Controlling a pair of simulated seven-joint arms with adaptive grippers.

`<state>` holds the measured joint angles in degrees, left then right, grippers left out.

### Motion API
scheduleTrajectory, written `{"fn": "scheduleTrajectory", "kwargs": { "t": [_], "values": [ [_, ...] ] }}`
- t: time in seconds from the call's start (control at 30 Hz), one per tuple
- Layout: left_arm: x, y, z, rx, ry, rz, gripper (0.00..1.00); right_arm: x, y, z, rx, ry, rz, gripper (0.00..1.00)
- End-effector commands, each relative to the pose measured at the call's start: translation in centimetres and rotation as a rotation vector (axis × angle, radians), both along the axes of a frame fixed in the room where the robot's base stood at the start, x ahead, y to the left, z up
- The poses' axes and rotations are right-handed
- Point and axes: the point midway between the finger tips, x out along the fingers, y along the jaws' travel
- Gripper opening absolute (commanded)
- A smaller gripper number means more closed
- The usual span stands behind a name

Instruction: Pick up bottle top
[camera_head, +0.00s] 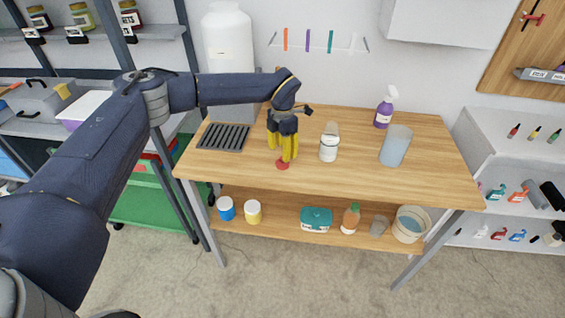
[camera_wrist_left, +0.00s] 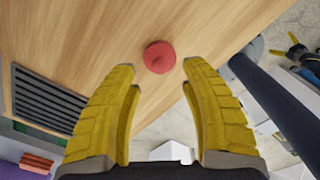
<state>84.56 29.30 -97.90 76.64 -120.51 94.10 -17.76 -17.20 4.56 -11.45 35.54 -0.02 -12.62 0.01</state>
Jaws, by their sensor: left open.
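The bottle top is a small red round piece (camera_head: 282,164) lying on the wooden table (camera_head: 340,180) near its front edge. In the left wrist view the red top (camera_wrist_left: 159,57) lies on bare wood beyond the fingertips, between the lines of the two fingers. My left gripper (camera_head: 284,158) has yellow fingers pointing down just above the top. In the left wrist view the left gripper (camera_wrist_left: 160,75) is open with nothing between its fingers. In the head view its fingertips partly overlap the top, so contact cannot be told. My right gripper is not in view.
A white jar (camera_head: 328,148), a purple spray bottle (camera_head: 383,113) and a translucent cup (camera_head: 396,146) stand to the right on the table. A dark slotted grate (camera_head: 223,137) lies to the left. The lower shelf (camera_head: 280,223) holds several containers. The table front beside the top is clear.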

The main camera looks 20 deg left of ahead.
Motion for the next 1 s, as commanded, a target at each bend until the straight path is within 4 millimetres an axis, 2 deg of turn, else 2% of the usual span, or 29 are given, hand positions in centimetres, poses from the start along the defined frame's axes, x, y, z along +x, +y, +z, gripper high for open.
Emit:
{"fn": "scheduleTrajectory", "kwargs": {
  "t": [0.27,0.67,0.93,1.0],
  "values": [
    [0.0,0.0,-1.0,-0.001,0.001,0.000,0.46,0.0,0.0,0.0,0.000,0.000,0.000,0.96],
    [0.0,-0.1,-5.3,-0.001,0.002,0.000,0.46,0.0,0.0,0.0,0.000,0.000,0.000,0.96],
    [0.0,0.0,-5.5,-0.001,0.001,-0.001,0.47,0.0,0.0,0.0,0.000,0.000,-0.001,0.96],
    [0.0,0.0,-5.5,-0.001,0.001,-0.001,0.39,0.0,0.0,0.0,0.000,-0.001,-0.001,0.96]
  ]
}}
